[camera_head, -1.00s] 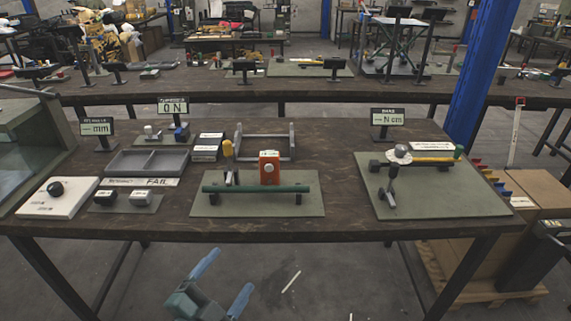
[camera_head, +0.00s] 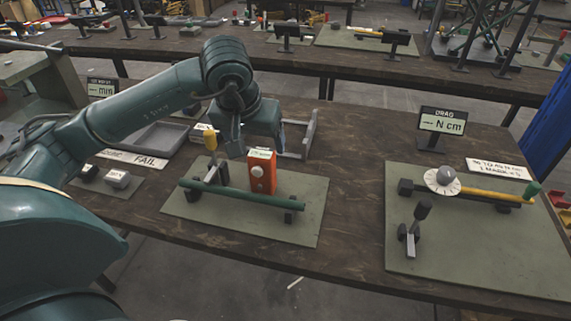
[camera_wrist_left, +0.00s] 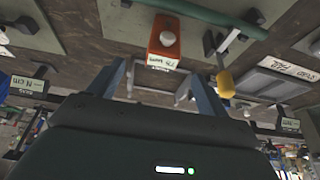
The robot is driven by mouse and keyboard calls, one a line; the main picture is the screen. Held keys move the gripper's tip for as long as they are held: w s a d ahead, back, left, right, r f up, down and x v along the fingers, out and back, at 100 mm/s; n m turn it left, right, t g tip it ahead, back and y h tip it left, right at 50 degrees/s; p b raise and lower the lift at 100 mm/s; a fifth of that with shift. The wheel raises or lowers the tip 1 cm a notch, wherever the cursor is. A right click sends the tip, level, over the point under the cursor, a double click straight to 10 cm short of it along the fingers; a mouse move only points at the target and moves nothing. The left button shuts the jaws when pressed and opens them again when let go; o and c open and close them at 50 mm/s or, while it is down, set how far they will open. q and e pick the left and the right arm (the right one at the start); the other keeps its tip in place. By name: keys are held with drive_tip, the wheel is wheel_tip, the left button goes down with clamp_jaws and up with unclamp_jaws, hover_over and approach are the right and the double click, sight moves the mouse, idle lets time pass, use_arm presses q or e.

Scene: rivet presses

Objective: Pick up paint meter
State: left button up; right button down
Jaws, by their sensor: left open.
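The orange box-shaped device with a round white knob and a small label, which looks like the paint meter (camera_head: 261,172), stands upright on a green mat (camera_head: 182,207) behind a green bar (camera_head: 235,194). In the left wrist view the orange meter (camera_wrist_left: 164,38) appears just beyond the fingertips, roughly between them. My left gripper (camera_head: 257,146) is above and behind the meter in the head view, fingers open and empty. Its two fingers also show in the left wrist view (camera_wrist_left: 160,75). The meter appears apart from them. My right gripper is not in view.
A yellow-handled tool (camera_head: 210,140) stands left of the meter, close to the gripper. A grey frame (camera_head: 309,135) stands behind. A second mat (camera_head: 460,256) with a yellow bar and dial lies to the right. Bare tabletop (camera_head: 352,180) lies between the mats.

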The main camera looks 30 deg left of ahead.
sight(262, 168)
use_arm(q)
drive_tip(key=x, duration=0.4)
drive_tip(key=p+x, duration=0.1)
drive_tip(key=x, duration=0.8)
drive_tip(key=shift+s+a+p, duration=0.15)
drive_tip(key=shift+a+p, duration=0.15)
drive_tip(key=shift+r, duration=0.1)
drive_tip(key=shift+c, duration=0.2)
drive_tip(key=shift+r, duration=0.1)
drive_tip(key=c, duration=1.2)
